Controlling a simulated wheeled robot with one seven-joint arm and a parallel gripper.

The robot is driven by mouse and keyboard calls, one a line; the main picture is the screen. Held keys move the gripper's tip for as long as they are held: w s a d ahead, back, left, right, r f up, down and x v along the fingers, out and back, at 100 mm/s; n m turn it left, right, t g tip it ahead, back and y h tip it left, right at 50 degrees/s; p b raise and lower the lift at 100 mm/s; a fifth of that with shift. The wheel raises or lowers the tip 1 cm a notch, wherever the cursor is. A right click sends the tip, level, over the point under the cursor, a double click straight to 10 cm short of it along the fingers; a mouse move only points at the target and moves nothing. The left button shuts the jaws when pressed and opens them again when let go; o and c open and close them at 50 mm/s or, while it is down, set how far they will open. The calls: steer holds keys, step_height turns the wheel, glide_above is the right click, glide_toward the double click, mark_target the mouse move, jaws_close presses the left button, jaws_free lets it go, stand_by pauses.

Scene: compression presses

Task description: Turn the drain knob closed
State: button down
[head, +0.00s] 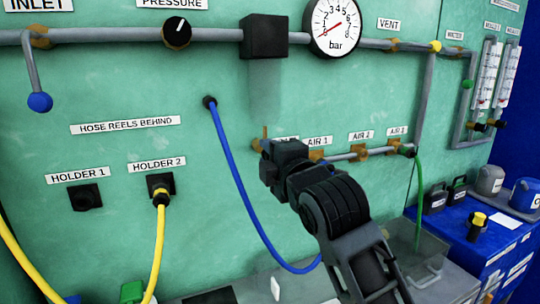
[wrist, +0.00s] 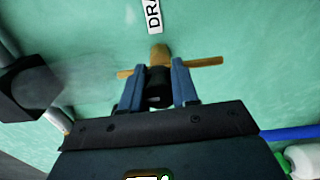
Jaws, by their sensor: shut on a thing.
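The drain knob (wrist: 207,62) is a brass T-shaped handle on the green wall, under a label (wrist: 153,15) reading "DRA", the rest cut off. In the wrist view its crossbar runs roughly left to right, slightly tilted. The two blue fingers of my gripper (wrist: 158,68) are shut on the knob, one on each side of its middle, and the bar ends stick out past them. In the head view my gripper (head: 268,150) is at the wall and hides most of the knob; a brass tip (head: 265,132) shows above it.
To the right are AIR outlets (head: 360,151) on a pipe with a green hose (head: 419,190). A blue hose (head: 240,185) hangs left of my gripper. A pressure gauge (head: 334,25) and a dark box (head: 264,36) sit above. A bench with containers stands at lower right.

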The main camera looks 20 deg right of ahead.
steer(key=shift+a, duration=0.1)
steer(key=c, duration=0.8)
jaws_free()
steer(key=shift+c, duration=0.2)
steer(key=s+b, duration=0.1)
steer(key=s, duration=0.6)
steer(key=shift+s+b, duration=0.35)
steer(key=shift+s, duration=0.05)
steer(key=shift+f, duration=0.1)
